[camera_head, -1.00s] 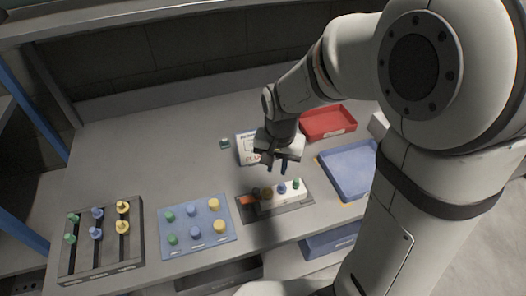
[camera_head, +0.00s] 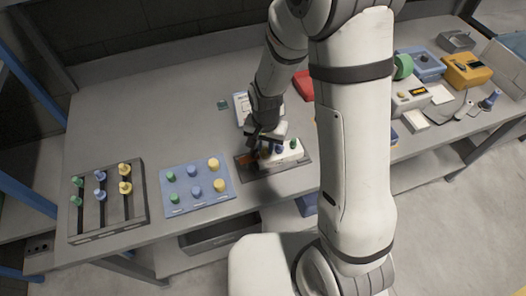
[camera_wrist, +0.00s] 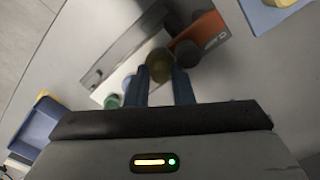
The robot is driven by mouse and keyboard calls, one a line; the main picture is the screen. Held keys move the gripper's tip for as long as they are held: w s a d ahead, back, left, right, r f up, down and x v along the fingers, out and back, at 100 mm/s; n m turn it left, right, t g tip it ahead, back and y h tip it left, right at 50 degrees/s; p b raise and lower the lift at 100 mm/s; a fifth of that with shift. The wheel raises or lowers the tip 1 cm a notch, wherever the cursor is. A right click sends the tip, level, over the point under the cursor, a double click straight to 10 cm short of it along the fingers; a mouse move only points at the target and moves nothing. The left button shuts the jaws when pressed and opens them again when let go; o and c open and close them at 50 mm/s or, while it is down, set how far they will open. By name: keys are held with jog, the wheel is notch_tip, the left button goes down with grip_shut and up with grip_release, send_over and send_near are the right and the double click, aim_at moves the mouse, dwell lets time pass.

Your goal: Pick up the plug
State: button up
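A white block on a dark tray carries a row of plugs: a green plug (camera_head: 294,145), a blue plug (camera_head: 280,148) and a darker one close to my gripper (camera_head: 260,143). In the wrist view, an olive-yellow plug (camera_wrist: 158,64) shows between and just beyond the tips of my two blue-grey fingers (camera_wrist: 161,82). The fingers are apart, so my gripper is open; I cannot tell whether either touches the plug. The green plug (camera_wrist: 113,101) shows left of the fingers, and the blue plug is mostly hidden there.
An orange piece (camera_wrist: 205,38) with a dark round part adjoins the white block. Left of the tray are a blue board (camera_head: 197,188) and a dark slotted rack (camera_head: 108,203) with several coloured plugs. A red bin (camera_head: 303,85) stands behind. The rear-left table is clear.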

grip_shut()
dwell(0.4)
